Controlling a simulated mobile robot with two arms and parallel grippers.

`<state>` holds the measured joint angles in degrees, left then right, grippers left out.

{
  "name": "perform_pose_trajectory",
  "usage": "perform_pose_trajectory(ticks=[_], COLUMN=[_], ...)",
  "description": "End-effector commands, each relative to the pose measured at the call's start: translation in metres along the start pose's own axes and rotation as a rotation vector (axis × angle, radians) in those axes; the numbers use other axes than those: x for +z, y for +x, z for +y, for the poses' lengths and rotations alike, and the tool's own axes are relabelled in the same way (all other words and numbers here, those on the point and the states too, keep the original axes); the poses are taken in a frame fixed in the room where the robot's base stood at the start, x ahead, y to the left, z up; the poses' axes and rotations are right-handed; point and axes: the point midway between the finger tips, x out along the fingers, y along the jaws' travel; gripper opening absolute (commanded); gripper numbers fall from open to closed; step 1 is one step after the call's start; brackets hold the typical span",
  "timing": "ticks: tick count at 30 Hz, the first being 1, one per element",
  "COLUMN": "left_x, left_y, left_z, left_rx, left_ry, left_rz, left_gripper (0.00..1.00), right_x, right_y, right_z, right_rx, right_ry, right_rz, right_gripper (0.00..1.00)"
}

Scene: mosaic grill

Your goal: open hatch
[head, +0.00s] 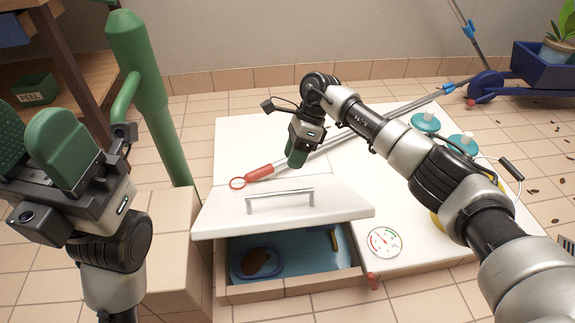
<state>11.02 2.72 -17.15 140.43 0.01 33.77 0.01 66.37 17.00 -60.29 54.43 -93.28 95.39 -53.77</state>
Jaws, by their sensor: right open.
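The hatch is a white lid (225,212) with a metal bar handle (280,197) on the white grill top. Its near edge is raised and the lid is tilted, so the compartment (345,262) under it shows through the front gap. My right gripper (296,158) is open and empty, pointing down behind the handle, over the far part of the lid area. Whether its fingers touch the lid cannot be told. My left gripper (32,140) has green pads, is open and empty, and is held up at the left, away from the hatch.
Inside the compartment lies a blue-rimmed dish (257,262) with something brown. A red-handled tool (262,172) lies behind the hatch. A round gauge (384,241) is at the right front. A green post (150,95) stands left. Teal knobs (426,122) sit at the back right.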

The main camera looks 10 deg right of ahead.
Motion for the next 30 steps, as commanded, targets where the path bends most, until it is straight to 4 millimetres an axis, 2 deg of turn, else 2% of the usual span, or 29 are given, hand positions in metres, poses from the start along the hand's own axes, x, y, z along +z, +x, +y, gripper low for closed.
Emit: perform_pose_trajectory(ticks=[3, 13, 21, 22, 23, 26, 28, 30], left_x=[0.001, 0.001, 0.001, 0.001, 0.002, 0.003, 0.003, 0.003], left_y=[-0.001, -0.004, -0.003, -0.003, -0.003, -0.005, -0.006, -0.009], left_z=[0.000, 0.000, -0.001, -0.001, -0.001, -0.001, -0.002, -0.002], left_rx=[-0.005, -0.007, -0.006, -0.007, -0.009, -0.015, -0.022, -0.030], left_ry=[-0.002, -0.003, -0.003, -0.003, -0.004, -0.006, -0.008, -0.011], left_rz=[-0.015, -0.017, -0.020, -0.022, -0.026, -0.045, -0.062, -0.082], left_gripper=[0.49, 0.49, 0.49, 0.49, 0.49, 0.49, 0.49, 0.49], right_x=[0.000, -0.001, 0.004, 0.009, 0.015, 0.049, 0.080, 0.111], right_y=[-0.013, -0.015, -0.010, -0.006, 0.001, 0.029, 0.046, 0.053], right_z=[0.000, 0.000, 0.004, 0.007, 0.013, 0.046, 0.083, 0.126], right_rx=[0.000, 0.001, 0.013, 0.025, 0.044, 0.147, 0.260, 0.398], right_ry=[0.000, 0.000, -0.004, -0.005, -0.009, -0.016, -0.007, 0.021], right_rz=[0.000, 0.000, -0.019, -0.038, -0.065, -0.217, -0.374, -0.548], right_gripper=[0.42, 0.42, 0.01, 0.00, 0.00, 0.00, 0.00, 0.00])
